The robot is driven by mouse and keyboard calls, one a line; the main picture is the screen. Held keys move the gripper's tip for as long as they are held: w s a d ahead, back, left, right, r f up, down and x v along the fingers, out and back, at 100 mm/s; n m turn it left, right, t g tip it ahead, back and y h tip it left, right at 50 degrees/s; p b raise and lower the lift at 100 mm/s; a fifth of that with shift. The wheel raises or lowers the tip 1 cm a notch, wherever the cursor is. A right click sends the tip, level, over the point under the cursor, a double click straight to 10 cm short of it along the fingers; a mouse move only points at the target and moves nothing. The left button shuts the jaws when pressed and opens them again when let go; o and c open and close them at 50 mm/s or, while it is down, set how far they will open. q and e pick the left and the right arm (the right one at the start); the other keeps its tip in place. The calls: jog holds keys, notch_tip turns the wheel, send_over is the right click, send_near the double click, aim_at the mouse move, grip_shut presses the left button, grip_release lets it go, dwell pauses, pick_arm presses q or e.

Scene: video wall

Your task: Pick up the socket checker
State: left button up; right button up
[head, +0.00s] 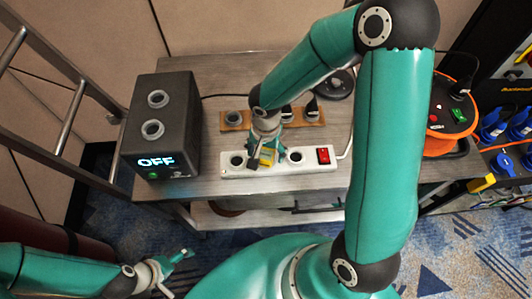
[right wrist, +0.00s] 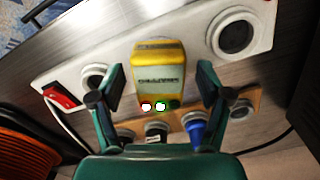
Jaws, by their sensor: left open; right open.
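The socket checker (right wrist: 158,70) is a yellow block with a pale label and small red and green lights, on the white power strip (right wrist: 262,68). In the right wrist view my right gripper (right wrist: 160,92) is open, one finger on each side of the checker, with gaps visible on both sides. My left gripper (head: 176,272) is open and empty at the lower left, away from the table.
A dark box reading OFF (head: 158,125) stands left on the grey table (head: 215,73). A wooden socket strip (head: 236,117) with plugs lies behind the power strip, which has a red switch (head: 323,155). An orange cable reel (head: 440,135) stands at the right. A ladder (head: 75,105) leans at left.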

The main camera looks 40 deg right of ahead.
jog(key=shift+c, duration=0.2)
grip_shut()
jog(key=shift+r, duration=0.15)
